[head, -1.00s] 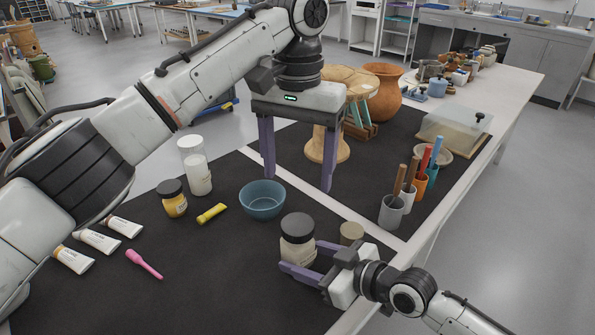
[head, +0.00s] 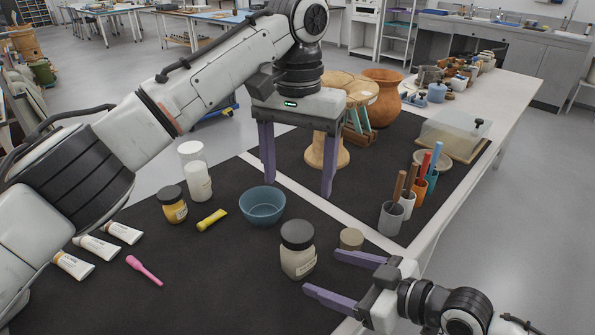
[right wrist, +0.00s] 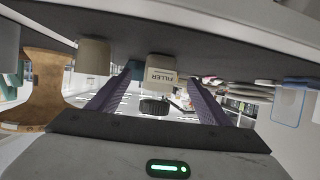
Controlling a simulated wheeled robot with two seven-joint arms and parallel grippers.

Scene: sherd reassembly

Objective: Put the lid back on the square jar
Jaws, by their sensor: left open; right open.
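The square jar (head: 298,263) is pale with a printed label and stands upright on the dark mat. Its dark round lid (head: 297,235) sits on top of it; I cannot tell whether it is fully seated. In the right wrist view, which is upside down, the jar (right wrist: 161,74) reads "FILLER" and the black lid (right wrist: 153,106) is at its mouth. My right gripper (head: 322,271) is open and empty, just right of the jar, fingers pointing towards it. My left gripper (head: 298,188) is open and empty, pointing down above the mat behind the jar.
A small beige cylinder (head: 351,239) stands close beside the right gripper's far finger. A blue bowl (head: 262,207), yellow jar (head: 174,207) and yellow tube (head: 212,220) lie left.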

